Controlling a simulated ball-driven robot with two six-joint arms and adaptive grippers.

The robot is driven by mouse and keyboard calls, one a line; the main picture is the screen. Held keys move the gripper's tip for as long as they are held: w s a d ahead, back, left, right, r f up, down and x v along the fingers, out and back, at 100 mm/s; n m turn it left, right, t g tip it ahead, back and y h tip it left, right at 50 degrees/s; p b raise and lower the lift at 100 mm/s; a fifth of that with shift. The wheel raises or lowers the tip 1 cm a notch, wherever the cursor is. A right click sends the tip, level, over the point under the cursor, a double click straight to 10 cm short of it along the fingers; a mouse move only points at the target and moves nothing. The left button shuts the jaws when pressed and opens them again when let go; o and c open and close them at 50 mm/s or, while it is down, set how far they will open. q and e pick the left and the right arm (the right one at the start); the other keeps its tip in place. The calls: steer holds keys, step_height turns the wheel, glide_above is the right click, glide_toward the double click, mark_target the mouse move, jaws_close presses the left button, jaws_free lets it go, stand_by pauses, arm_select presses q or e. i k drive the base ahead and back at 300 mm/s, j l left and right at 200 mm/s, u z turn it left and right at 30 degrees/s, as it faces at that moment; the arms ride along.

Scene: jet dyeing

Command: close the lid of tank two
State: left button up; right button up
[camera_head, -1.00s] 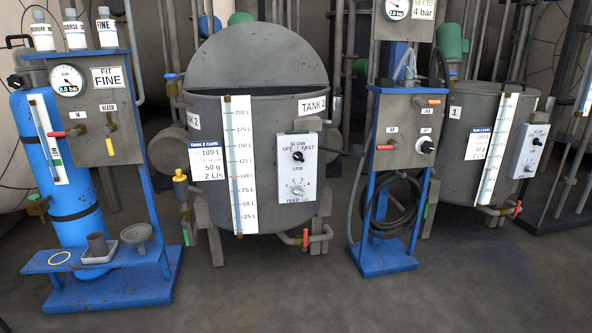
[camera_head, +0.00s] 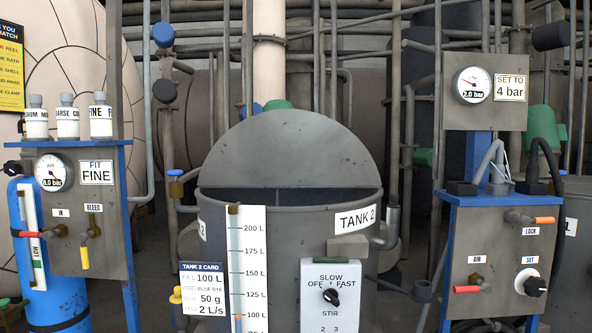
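Tank two (camera_head: 300,225) is a grey round tank in the middle of the head view, with a "TANK 2" label on its right rim. Its grey half-round lid (camera_head: 291,155) stands raised at the back of the rim. The dark opening shows as a band below the lid. Neither of my grippers is in view.
A second blue-framed stand with a gauge (camera_head: 473,86) and handles is at the right. Pipes run behind the tank.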

mark_target(279, 149)
steer(key=i+j+z, duration=0.5)
steer(key=i+j, duration=0.2)
steer(key=i+j+z, duration=0.25)
steer(key=j, duration=0.35)
steer(key=i, duration=0.05)
